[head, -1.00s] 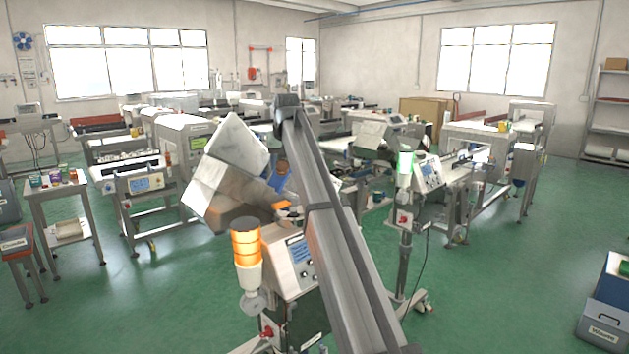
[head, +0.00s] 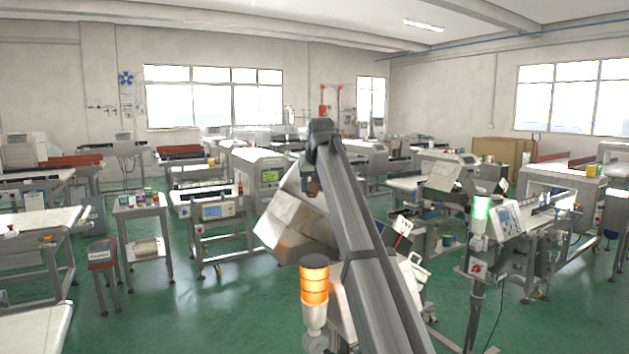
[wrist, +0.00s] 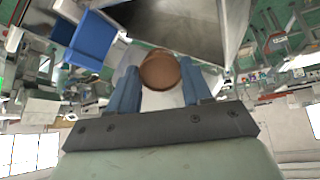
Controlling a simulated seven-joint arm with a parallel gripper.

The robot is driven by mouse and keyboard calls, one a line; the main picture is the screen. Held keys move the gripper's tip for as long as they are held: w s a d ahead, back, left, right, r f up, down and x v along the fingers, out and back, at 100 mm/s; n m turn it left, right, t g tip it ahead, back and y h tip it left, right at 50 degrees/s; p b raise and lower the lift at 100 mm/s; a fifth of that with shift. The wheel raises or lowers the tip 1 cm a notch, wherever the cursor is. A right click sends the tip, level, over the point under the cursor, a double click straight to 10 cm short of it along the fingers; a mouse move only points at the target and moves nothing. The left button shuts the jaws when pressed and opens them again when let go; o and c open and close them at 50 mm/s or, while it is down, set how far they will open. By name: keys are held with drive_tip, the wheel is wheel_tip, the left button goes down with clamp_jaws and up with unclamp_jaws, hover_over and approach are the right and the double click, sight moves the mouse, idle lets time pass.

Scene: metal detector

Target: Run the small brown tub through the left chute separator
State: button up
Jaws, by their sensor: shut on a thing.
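The small brown tub (wrist: 160,71) sits between the two blue fingers of my gripper (wrist: 160,76) in the wrist view. My gripper is shut on it. In the head view my arm hides most of the gripper. The left chute separator shows there by its pale metal hopper (head: 288,212) and its lit orange beacon (head: 314,283). In the wrist view a dark opening with grey metal walls (wrist: 233,30) lies just beyond the tub. I cannot tell whether the tub is over the opening or short of it.
A second chute separator with a green beacon (head: 481,208) stands to the right. A blue bin (wrist: 92,40) shows at the upper left of the wrist view. A side table with small goods (head: 140,205) stands at the left. Green floor (head: 200,310) is open at the lower left.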

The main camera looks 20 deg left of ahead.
drive_tip(key=shift+f, duration=0.8)
drive_tip(key=o, duration=1.1)
drive_tip(key=v, duration=1.3)
drive_tip(key=shift+s+d+r, duration=0.15)
drive_tip(key=shift+s+r, duration=0.05)
drive_tip(key=shift+r, duration=0.1)
